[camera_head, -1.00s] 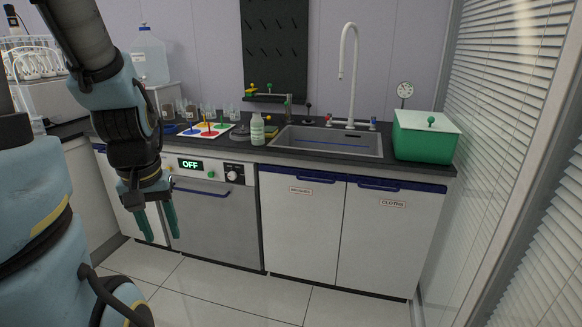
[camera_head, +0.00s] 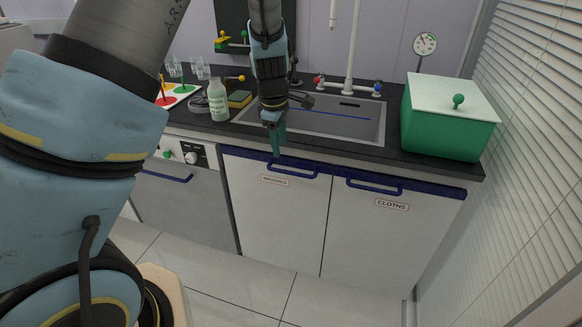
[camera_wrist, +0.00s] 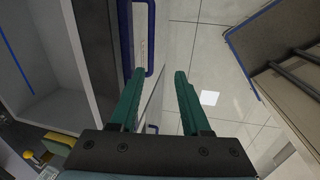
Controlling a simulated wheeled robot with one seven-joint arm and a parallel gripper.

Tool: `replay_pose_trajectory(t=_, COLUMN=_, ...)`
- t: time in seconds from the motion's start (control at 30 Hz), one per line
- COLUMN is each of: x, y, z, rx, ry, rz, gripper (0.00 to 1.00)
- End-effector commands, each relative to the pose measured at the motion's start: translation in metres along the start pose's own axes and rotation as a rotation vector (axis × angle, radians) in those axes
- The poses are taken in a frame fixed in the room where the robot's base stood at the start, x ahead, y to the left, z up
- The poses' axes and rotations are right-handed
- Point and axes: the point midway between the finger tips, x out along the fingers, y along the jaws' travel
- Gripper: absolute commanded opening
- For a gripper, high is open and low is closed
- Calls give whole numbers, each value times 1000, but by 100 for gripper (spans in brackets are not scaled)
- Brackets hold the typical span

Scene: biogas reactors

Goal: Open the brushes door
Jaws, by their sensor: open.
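My gripper (camera_head: 276,152) points down by the handle's left end, above the label. In the wrist view my gripper (camera_wrist: 156,82) has its two green fingers apart with nothing held. A blue handle (camera_wrist: 151,40) shows there beyond the left fingertip, beside the blue door edge. I cannot tell whether a finger touches it.
The cloths door (camera_head: 385,235), with its own blue handle (camera_head: 374,188), is shut on the right. The dark counter holds the sink (camera_head: 345,122), a green box (camera_head: 448,130) and a bottle (camera_head: 218,102). A dishwasher (camera_head: 185,200) is left. The floor in front is clear.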

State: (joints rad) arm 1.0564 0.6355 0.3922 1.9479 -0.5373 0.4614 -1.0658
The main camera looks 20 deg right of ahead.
Motion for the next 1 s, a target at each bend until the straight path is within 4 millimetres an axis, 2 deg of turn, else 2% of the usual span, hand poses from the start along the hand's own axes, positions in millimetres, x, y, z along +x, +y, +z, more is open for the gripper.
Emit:
replay_pose_trajectory(t=0.03, x=3, y=6, z=10, rx=-13, ry=3, rz=3, gripper=47)
replay_pose_trajectory(t=0.17, x=10, y=12, z=21, rx=-42, ry=3, rz=9, gripper=47)
replay_pose_trajectory(t=0.33, x=30, y=12, z=21, rx=-48, ry=3, rz=7, gripper=47)
replay_pose_trajectory(t=0.7, x=95, y=13, z=20, rx=-46, ry=2, rz=7, gripper=47)
replay_pose_trajectory(t=0.83, x=108, y=13, z=20, rx=-44, ry=2, rz=8, gripper=47)
replay_pose_trajectory(t=1.0, x=115, y=13, z=21, rx=-44, ry=2, rz=10, gripper=47)
